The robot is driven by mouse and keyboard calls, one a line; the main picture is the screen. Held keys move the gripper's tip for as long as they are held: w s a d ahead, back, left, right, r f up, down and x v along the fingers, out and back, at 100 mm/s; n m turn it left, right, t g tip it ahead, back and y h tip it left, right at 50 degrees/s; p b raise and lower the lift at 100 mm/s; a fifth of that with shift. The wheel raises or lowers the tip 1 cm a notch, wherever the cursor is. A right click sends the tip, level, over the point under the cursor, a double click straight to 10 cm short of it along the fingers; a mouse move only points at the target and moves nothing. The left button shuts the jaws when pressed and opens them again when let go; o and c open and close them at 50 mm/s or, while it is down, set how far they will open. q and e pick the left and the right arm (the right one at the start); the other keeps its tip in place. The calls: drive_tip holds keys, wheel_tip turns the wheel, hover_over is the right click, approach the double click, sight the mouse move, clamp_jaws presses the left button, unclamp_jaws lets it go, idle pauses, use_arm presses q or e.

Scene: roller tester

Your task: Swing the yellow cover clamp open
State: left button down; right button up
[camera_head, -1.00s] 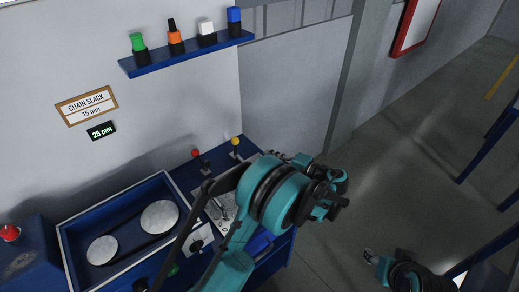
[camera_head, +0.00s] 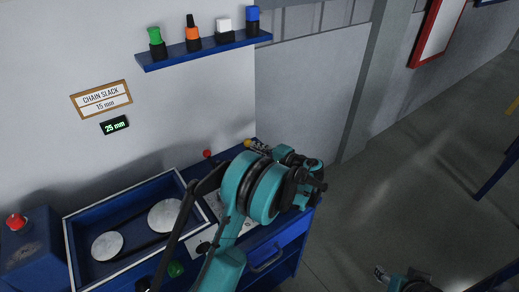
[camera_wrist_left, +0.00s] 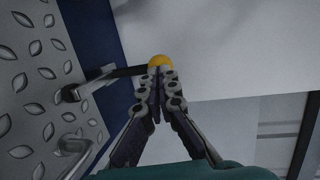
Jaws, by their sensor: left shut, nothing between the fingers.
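The yellow cover clamp shows as a yellow ball knob (camera_head: 248,143) at the back right of the blue bench. In the left wrist view, the yellow knob (camera_wrist_left: 160,61) sits at the end of a dark lever that runs from a bracket on a tread-patterned plate. My left gripper (camera_wrist_left: 160,80) is shut with its fingertips right at the knob's near side, partly covering it. I cannot tell whether they touch. In the head view, my left arm hides the clamp's base. My right gripper (camera_head: 380,272) is at the bottom edge, away from the bench, its jaws unclear.
A red knob (camera_head: 207,153) stands left of the yellow one. A blue tray (camera_head: 75,243) holds two pale discs. A display (camera_head: 115,125) reads 25 mm under a chain slack sign (camera_head: 101,98). A shelf (camera_head: 205,50) hangs above. Floor at right is open.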

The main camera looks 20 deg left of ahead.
use_arm(q)
drive_tip(key=shift+w+a+r+h+p, duration=0.1)
drive_tip(key=shift+a+r+h+p, duration=0.15)
drive_tip(key=shift+h+p, duration=0.2)
drive_tip(key=shift+w, duration=0.1)
drive_tip(key=shift+w+a+r+g+h+p, duration=0.3)
drive_tip(key=shift+a+r+g+h+p, duration=0.3)
drive_tip(key=shift+p, duration=0.65)
drive_tip(key=w+a+f+m+g+h+p, duration=0.1)
drive_tip(key=w+a+f+g+h+p, duration=0.1)
drive_tip(key=w+a+g+h+p, duration=0.2)
drive_tip(key=w+a+h+p, duration=0.1)
drive_tip(key=a+h+p, duration=0.2)
drive_tip(key=a+h, duration=0.1)
drive_tip(key=shift+a+f+m+h, duration=0.2)
drive_tip(key=shift+a+m+h, duration=0.15)
drive_tip(key=shift+h, duration=0.3)
drive_tip(key=shift+w+a+f, duration=0.1)
drive_tip(key=shift+w+a, duration=0.05)
